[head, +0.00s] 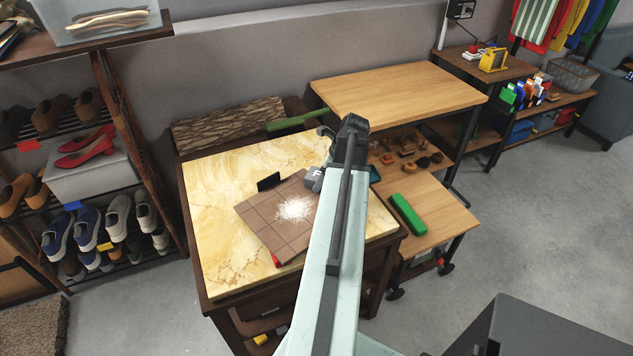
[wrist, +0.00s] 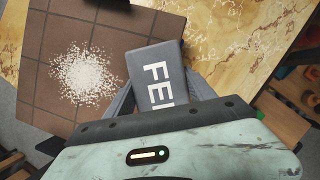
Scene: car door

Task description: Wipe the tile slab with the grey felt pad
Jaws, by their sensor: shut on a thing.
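The brown tile slab (head: 264,222) lies on a marble-topped table, with a patch of white grains (head: 295,209) on it. The slab (wrist: 40,90) and the grains (wrist: 83,78) also show in the wrist view. My gripper (head: 314,178) is shut on the grey felt pad, which shows in the wrist view (wrist: 158,75) with white letters on it. The pad is over the slab's right edge, beside the grains. I cannot tell whether it touches the slab. The arm hides part of the slab's right side in the head view.
The marble-topped table (head: 225,180) has a small black upright item (head: 269,182) behind the slab and a red item (head: 276,260) at its front edge. A green block (head: 407,213) lies on a low wooden table at the right. A shoe rack stands at the left.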

